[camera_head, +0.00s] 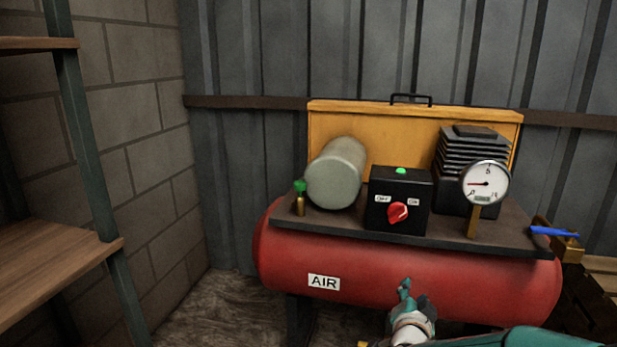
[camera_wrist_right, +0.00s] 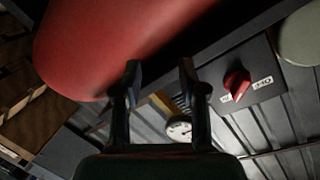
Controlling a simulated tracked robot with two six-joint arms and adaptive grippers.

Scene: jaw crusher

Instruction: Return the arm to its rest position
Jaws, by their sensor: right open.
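My right gripper (camera_head: 405,290) is low in front of the red air tank (camera_head: 420,275), seen in the head view, with my teal arm reaching in from the lower right. In the right wrist view its two dark fingers (camera_wrist_right: 160,72) are spread apart with nothing between them. Part of the red tank also shows there (camera_wrist_right: 110,40), beyond the fingers. Whether the gripper touches the tank is not clear, but no grasp shows. My left gripper is in neither view.
On the tank's deck are a black switch box (camera_head: 383,190) with a red knob (camera_head: 397,213) and green light, and a pressure gauge (camera_head: 485,184). A blue-handled valve (camera_head: 555,231) is at the right. Wooden shelves (camera_head: 50,262) stand left. Floor between shelves and tank is open.

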